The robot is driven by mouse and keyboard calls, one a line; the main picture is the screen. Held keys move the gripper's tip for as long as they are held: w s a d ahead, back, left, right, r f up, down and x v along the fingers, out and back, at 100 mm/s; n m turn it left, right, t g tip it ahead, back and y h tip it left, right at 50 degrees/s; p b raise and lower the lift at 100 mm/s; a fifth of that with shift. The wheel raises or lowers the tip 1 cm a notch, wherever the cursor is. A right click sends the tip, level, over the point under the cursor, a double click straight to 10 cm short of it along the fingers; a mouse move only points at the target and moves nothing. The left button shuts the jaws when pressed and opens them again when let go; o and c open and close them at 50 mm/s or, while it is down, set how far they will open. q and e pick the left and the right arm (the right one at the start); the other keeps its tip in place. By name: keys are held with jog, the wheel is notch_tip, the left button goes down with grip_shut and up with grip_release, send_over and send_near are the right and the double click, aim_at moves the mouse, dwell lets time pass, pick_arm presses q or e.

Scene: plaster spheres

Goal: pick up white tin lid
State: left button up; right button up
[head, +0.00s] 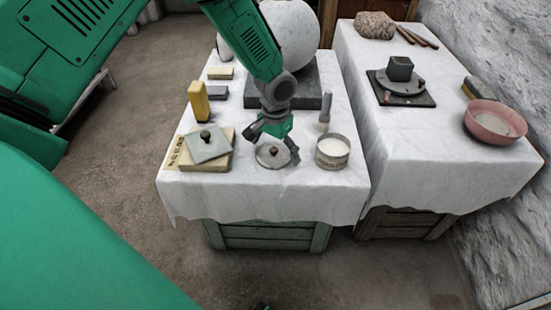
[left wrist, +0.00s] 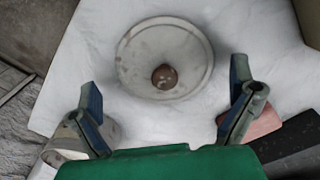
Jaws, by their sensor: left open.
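The white tin lid (head: 272,155) is a pale round disc with a brown knob, lying on the white cloth of the left table. In the left wrist view the lid (left wrist: 140,60) lies just beyond my fingertips, with its knob roughly centred between them. My left gripper (head: 271,148) is open above the lid, its fingers spread to either side. It also shows in the left wrist view (left wrist: 165,105), with nothing between the fingers. Whether a finger touches the lid cannot be told. My right gripper is not in view.
A round tin (head: 332,152) with white contents stands close to the right of the lid. A grey square plate with a knob (head: 208,146) sits on a book-like block to the left. A yellow block (head: 199,101) and a large white sphere (head: 290,35) stand farther back. A pink bowl (head: 494,122) is on the right table.

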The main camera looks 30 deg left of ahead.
pick_arm(q)
jog(key=shift+f, duration=0.35)
jog(key=shift+a, duration=0.4)
jog(key=c, duration=0.9)
jog(key=shift+d, duration=0.2)
